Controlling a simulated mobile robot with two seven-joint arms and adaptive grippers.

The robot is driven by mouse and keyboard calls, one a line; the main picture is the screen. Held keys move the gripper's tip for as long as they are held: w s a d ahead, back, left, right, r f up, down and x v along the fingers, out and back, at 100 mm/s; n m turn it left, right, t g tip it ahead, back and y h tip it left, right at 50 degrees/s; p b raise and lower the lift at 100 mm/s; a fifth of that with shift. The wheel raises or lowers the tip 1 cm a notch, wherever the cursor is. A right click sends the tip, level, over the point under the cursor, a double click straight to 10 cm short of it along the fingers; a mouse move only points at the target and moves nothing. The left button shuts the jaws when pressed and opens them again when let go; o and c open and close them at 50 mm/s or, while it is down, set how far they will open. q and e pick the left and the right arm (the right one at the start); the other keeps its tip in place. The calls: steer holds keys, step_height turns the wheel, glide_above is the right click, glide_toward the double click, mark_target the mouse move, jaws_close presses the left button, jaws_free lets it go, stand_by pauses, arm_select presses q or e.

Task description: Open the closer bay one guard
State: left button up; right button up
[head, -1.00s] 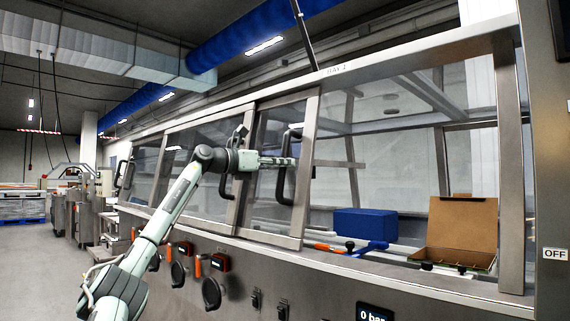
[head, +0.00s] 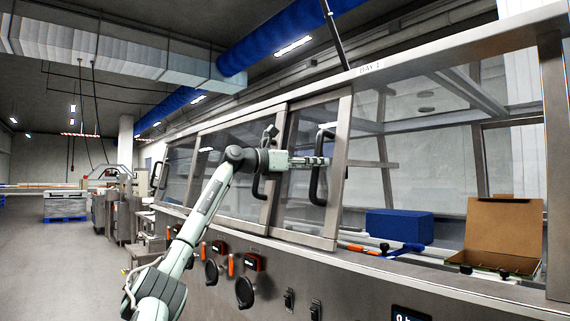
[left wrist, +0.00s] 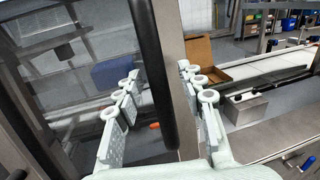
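The closer guard (head: 341,196) is a clear sliding panel in a metal frame, left of the open part of the bay in the head view. Its black upright handle (head: 318,188) also shows in the left wrist view (left wrist: 156,70). My left gripper (head: 322,161) is at the handle. In the left wrist view my left gripper (left wrist: 161,73) is open, with one finger on each side of the handle and gaps visible between. My right gripper is in neither view.
A blue block (head: 398,226) and an open cardboard box (head: 503,228) stand inside the bay. Another handled panel (head: 233,172) is to the left. Orange-handled controls (head: 231,265) line the machine front below. The floor at left (head: 60,270) is clear.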

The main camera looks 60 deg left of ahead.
arm_select(q)
steer(key=s, duration=1.1)
steer(key=shift+d, duration=0.1)
